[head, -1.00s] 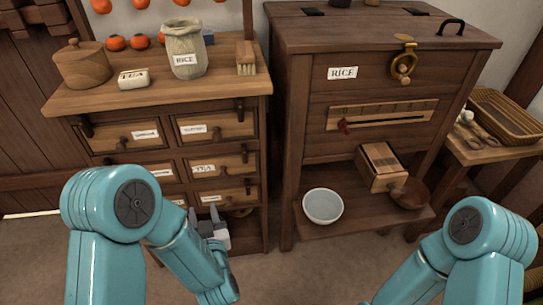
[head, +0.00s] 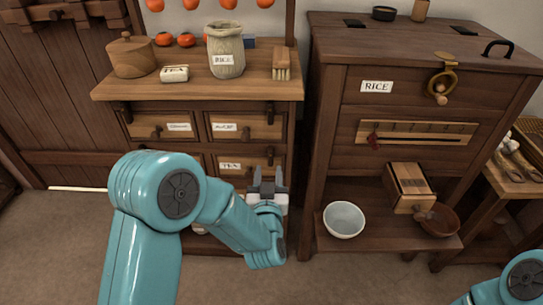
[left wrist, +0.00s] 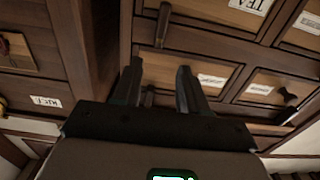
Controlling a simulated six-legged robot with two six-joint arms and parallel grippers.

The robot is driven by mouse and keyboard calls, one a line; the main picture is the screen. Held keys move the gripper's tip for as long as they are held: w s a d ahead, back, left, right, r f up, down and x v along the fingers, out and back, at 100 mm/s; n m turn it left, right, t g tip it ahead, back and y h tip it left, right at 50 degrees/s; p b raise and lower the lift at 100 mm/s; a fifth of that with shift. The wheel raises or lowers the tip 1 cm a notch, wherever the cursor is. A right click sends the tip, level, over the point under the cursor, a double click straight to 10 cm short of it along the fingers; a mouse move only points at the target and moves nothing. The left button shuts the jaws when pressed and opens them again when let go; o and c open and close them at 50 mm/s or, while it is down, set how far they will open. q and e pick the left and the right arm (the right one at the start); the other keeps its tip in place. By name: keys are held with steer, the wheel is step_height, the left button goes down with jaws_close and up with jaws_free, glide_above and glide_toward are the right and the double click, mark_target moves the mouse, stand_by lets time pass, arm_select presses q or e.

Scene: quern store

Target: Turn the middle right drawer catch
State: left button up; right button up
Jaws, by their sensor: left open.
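The middle right drawer, with a TEA label (head: 230,165), is partly hidden by my left arm. Its dark catch (head: 271,155) stands upright at the drawer's upper right, just above my left gripper. My left gripper (head: 267,172) is open and empty, fingers pointing up in front of the right drawer column. The left wrist view is upside down. There the TEA drawer's label (left wrist: 252,6) and catch (left wrist: 163,22) lie beyond the fingertips, apart from them. Another dark upright fitting (left wrist: 148,97) shows between the fingers (left wrist: 158,75). My right gripper is out of view.
On the drawer cabinet top (head: 200,90) stand a lidded wooden pot (head: 131,57), a sack (head: 226,52) and a brush (head: 281,64). The rice chest (head: 340,150) stands close on the right, with a white bowl (head: 343,220) on its low shelf. Open floor lies in front.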

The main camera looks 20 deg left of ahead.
mark_target(270, 152)
arm_select(q)
steer(key=x, duration=0.7)
steer(key=shift+w, duration=0.35)
jaws_close()
